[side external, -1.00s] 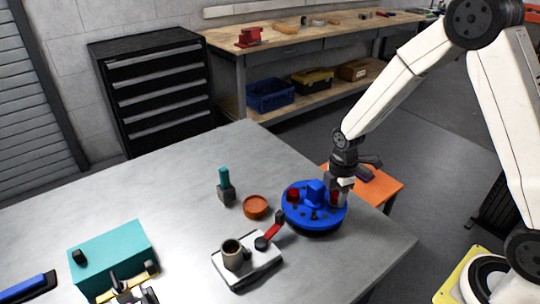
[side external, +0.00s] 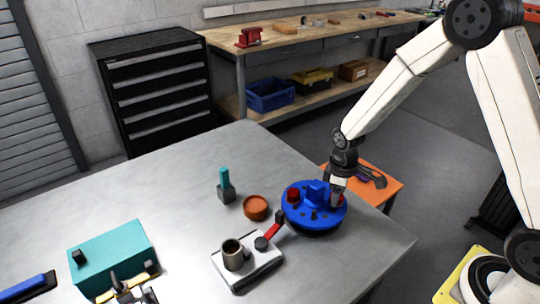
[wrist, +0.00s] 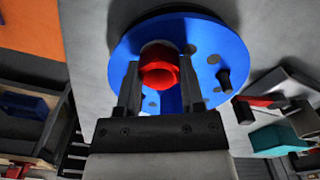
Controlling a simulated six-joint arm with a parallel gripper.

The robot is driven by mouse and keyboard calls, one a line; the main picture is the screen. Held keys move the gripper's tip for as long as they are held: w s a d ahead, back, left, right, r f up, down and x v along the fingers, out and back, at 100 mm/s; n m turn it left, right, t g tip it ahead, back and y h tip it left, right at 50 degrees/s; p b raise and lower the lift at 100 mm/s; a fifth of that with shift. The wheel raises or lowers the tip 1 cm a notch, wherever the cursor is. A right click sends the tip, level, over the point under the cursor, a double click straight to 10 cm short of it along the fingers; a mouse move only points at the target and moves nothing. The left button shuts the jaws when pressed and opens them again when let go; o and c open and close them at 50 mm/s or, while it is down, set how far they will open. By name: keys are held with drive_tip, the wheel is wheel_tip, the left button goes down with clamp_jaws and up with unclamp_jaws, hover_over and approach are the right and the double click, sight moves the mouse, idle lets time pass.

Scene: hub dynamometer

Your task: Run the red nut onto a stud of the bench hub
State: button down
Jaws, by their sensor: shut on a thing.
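The bench hub is a blue disc (side external: 314,219) with a raised centre boss, on a dark base near the table's right side; it also shows in the wrist view (wrist: 232,52). My gripper (side external: 337,200) points down at the hub's right part. In the wrist view my gripper (wrist: 160,88) is shut on the red nut (wrist: 158,70), which sits between the two fingers over the disc. Whether it touches a stud is hidden. Another red piece (side external: 293,195) stands on the hub's left part. A dark stud (wrist: 223,77) stands bare on the disc.
An orange dish (side external: 255,207) and a teal-topped tool (side external: 226,186) are behind. A teal box (side external: 112,255) is at left. The grey table's middle is clear.

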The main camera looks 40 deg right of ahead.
drive_tip(key=m, duration=0.4)
drive_tip(key=shift+s+f+m, duration=0.15)
drive_tip(key=shift+s+m, duration=0.1)
drive_tip(key=shift+m, duration=2.25)
drive_tip(key=shift+c, duration=1.8)
unclamp_jaws()
drive_tip(key=shift+a, duration=0.1)
drive_tip(key=shift+w+n, duration=0.15)
drive_tip(key=shift+n, duration=0.15)
